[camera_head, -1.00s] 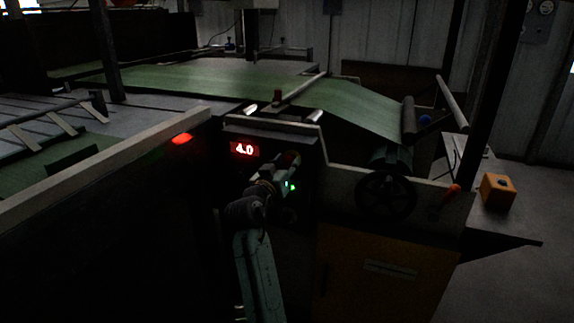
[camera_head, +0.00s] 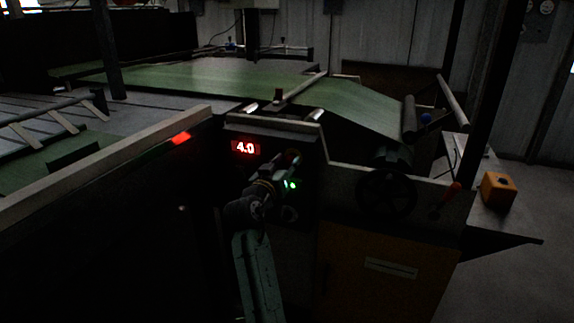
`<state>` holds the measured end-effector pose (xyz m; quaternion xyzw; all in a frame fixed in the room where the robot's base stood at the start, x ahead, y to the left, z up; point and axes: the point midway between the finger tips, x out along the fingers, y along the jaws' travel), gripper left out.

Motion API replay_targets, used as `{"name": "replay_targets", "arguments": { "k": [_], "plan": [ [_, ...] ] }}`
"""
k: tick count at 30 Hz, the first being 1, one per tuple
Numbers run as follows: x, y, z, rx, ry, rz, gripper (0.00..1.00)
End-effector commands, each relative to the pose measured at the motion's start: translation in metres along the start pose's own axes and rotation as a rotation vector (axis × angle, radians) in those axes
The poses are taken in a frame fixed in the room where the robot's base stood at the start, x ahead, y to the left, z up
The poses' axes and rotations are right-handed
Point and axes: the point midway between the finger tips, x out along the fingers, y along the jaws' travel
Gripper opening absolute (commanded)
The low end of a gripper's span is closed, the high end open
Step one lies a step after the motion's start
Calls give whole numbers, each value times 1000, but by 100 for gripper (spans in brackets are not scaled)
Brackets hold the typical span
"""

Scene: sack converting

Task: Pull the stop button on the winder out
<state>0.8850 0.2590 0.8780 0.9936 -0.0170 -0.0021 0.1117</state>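The winder's dark control panel (camera_head: 306,200) faces me in the middle of the view, with a red lit display (camera_head: 245,148) reading 4.0. My arm reaches up from below to this panel. My gripper (camera_head: 286,164) is at the panel, to the right of and a little below the display. A small dark reddish part, perhaps the stop button, barely shows by the fingertips; the gripper and shadow hide most of it. I cannot tell whether the fingers touch it or are closed. Green lights (camera_head: 291,184) glow just below the gripper.
An orange box (camera_head: 497,191) sits on the side table. Green sheet (camera_head: 215,78) runs across the machine top. A red light (camera_head: 181,138) is on the left rail.

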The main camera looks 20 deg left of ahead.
Motion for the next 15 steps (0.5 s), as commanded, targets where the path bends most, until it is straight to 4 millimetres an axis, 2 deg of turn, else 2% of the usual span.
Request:
{"name": "replay_targets", "arguments": {
  "k": [8, 15],
  "plan": [
    [-1, -1, 1, -1, -2, -1, 52],
    [0, 0, 1, -1, -1, 0, 52]
  ]
}}
